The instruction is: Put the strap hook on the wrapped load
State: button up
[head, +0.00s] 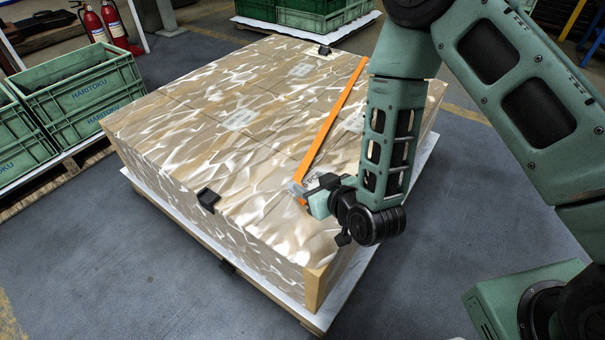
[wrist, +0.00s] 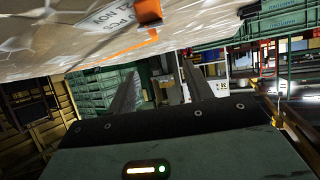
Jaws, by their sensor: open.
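The wrapped load (head: 190,120) is a broad, low block under shiny clear film on a pallet. An orange strap (head: 333,118) runs across its top from the far edge to my gripper (head: 297,189). In the wrist view, an orange end piece (wrist: 148,12), which may be the strap hook, lies against the load's film near a white label (wrist: 110,18). My gripper's fingers (wrist: 160,85) are apart with nothing between them; the orange piece is outside them. In the head view, my gripper is low over the load's top, partly hiding the strap's near end.
Black edge protectors sit on the load's near edge (head: 208,199) and far edge (head: 324,50). Green crates (head: 80,90) stand on a pallet at left, with more crates (head: 310,15) behind. Red fire extinguishers (head: 93,22) stand at back left. The floor in front is clear.

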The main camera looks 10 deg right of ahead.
jog(key=s+a+r+n+g, duration=0.2)
jog(key=s+a+r+g, duration=0.1)
jog(key=s+r+g, duration=0.55)
jog(key=s+d+r+g+h, duration=0.1)
jog(key=s+d+r+h, duration=0.1)
jog(key=s+r, duration=0.3)
jog(key=s+d+r+n+g+h, duration=0.1)
jog(key=s+d+r, duration=0.4)
jog(key=s, duration=0.5)
jog(key=shift+s+r+g+h, duration=0.15)
jog(key=shift+r+g+h, duration=0.55)
jog(key=shift+g, duration=0.05)
notch_tip(320, 180, up, 30)
jog(key=p, duration=2.9)
jog(key=shift+f+p, duration=0.2)
jog(key=shift+p, duration=0.2)
